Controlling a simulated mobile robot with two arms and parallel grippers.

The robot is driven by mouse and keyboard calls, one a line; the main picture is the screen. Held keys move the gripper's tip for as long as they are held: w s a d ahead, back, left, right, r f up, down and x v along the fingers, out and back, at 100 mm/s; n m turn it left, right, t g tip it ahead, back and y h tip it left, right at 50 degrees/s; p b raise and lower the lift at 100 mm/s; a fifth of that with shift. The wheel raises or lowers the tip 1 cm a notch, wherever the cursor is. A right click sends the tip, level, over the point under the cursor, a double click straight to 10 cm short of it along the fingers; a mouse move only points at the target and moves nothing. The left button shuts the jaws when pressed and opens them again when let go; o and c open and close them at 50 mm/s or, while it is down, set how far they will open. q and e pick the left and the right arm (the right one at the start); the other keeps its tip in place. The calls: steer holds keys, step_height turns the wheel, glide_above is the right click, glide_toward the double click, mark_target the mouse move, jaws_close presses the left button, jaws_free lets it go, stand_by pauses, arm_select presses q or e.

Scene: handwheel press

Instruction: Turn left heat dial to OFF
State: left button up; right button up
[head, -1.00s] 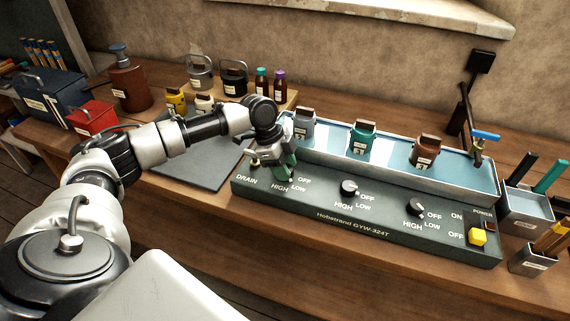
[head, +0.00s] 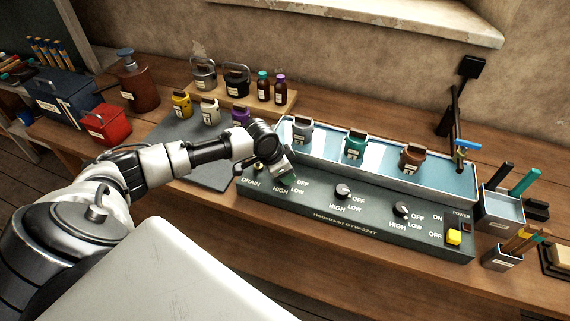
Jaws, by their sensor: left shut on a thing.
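The dark control panel (head: 370,235) has a row of dials along its sloped front. The left heat dial sits at the left HIGH, LOW and OFF labels, but my left gripper (head: 289,178) covers it, so its pointer cannot be read. My left gripper reaches down onto that spot and is shut on the dial; its fingertips are small and dark here. The middle dial (head: 343,191) and right dial (head: 401,209) are uncovered. My right gripper is not in view.
A DRAIN knob (head: 258,166) is just left of my gripper. Behind the panel is a water bath (head: 440,184) holding several jars. A yellow power switch (head: 453,237) is at the right end. A purple jar (head: 240,116) stands behind my wrist.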

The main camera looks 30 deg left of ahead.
arm_select(q)
steer(key=shift+r+n+p, duration=0.1)
steer(key=shift+n+p, duration=0.2)
steer(key=shift+n, duration=0.1)
steer(key=o, duration=0.9)
steer(key=b+v, duration=0.1)
steer(key=v, duration=0.9)
steer(key=shift+s+d+r+b, duration=0.1)
steer(key=shift+s+r+b, duration=0.1)
steer(key=shift+r+b, duration=0.15)
steer(key=shift+f, duration=0.1)
